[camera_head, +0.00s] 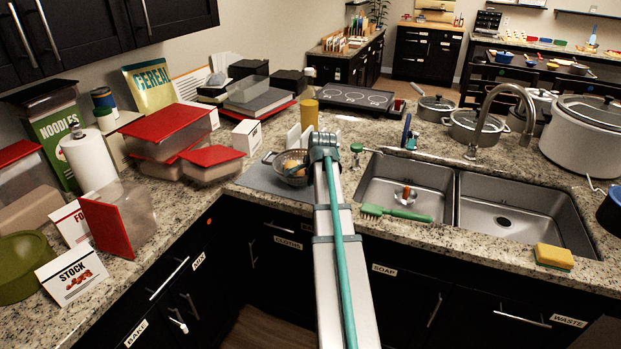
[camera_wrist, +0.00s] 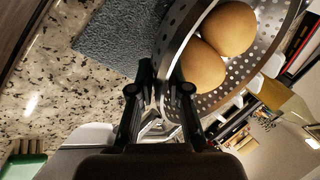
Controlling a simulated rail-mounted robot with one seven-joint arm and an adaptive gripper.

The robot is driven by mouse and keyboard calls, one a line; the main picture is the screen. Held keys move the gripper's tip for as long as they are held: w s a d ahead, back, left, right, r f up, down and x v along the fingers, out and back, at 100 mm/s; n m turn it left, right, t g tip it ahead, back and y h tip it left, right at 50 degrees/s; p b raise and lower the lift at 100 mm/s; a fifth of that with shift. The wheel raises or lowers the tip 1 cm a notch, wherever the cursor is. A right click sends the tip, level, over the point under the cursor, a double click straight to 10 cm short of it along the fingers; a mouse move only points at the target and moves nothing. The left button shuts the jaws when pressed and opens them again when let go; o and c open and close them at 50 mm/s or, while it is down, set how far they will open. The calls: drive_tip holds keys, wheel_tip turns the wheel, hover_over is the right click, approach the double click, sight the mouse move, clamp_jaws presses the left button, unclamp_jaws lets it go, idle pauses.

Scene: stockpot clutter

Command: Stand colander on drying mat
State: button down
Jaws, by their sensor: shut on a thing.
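The colander (camera_wrist: 216,99) is a silver, perforated metal bowl holding brown egg-like round things (camera_wrist: 203,66). In the head view the colander (camera_head: 272,166) is over the grey drying mat (camera_head: 255,181), near the counter's corner. The mat (camera_wrist: 119,42) also shows beside and partly behind the colander in the wrist view. My gripper (camera_wrist: 160,88) is shut on the colander's rim. In the head view my arm hides the fingertips and the colander's right side. I cannot tell whether the colander's base touches the mat.
White upright pieces (camera_head: 300,138) stand close behind the colander. Red-lidded containers (camera_head: 167,133) and a small white box (camera_head: 246,136) are to its left. The sink (camera_head: 403,190), with a green brush (camera_head: 395,213) on its front edge, lies to the right.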

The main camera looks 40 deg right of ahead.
drive_tip(key=c, duration=1.1)
unclamp_jaws()
drive_tip(key=shift+f, duration=0.1)
drive_tip(key=shift+c, duration=0.2)
drive_tip(key=b+v, duration=0.2)
drive_tip(key=v, duration=1)
